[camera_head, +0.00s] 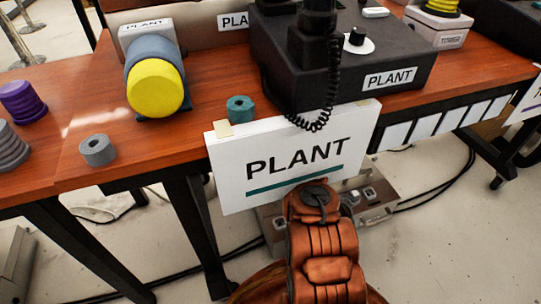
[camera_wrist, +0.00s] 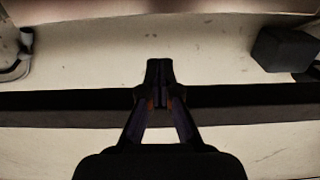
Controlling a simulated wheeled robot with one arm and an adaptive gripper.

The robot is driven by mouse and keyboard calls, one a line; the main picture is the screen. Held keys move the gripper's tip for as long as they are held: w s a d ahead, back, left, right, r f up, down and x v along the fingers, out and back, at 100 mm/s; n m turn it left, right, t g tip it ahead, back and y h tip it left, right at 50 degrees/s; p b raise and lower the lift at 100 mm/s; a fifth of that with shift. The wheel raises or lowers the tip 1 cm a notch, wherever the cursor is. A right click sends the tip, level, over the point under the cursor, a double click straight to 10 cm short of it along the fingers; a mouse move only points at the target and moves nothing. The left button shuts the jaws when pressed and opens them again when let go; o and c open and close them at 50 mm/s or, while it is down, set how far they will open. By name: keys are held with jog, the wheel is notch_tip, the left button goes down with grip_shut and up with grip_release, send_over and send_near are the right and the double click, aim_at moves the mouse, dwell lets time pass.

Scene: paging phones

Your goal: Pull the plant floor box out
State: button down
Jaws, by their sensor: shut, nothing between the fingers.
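The floor box (camera_head: 378,212), a grey metal box with small square sockets on top, sits on the floor under the table, below the white PLANT sign (camera_head: 290,160). My orange arm covers its middle, so only parts show on each side. My gripper is hidden in the head view, at or beyond the end of my arm below the sign. In the wrist view my gripper (camera_wrist: 159,80) has its fingertips together with nothing between them. It is in front of a dark horizontal bar (camera_wrist: 60,105). I cannot make out the floor box in the wrist view.
The wooden table (camera_head: 75,165) stands on black legs, with a black PLANT phone unit (camera_head: 345,70) on top. Black cables (camera_head: 440,190) lie on the floor to the right. A dark block (camera_wrist: 285,50) shows at the wrist view's right. Open floor lies in front.

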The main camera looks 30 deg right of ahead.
notch_tip(320, 180, down, 3)
jog(key=shift+s+r+b, duration=0.1)
jog(key=shift+r+b, duration=0.05)
jog(key=shift+b, duration=0.35)
jog(key=shift+s+a+b, duration=0.1)
jog(key=shift+s+b, duration=0.2)
jog(key=shift+s+a+b, duration=0.2)
jog(key=shift+s+b, duration=0.2)
jog(key=shift+s, duration=0.35)
jog(key=shift+s+a+b, duration=0.2)
jog(key=shift+s+b, duration=0.15)
jog(key=shift+s, duration=0.4)
jog(key=shift+s, duration=0.1)
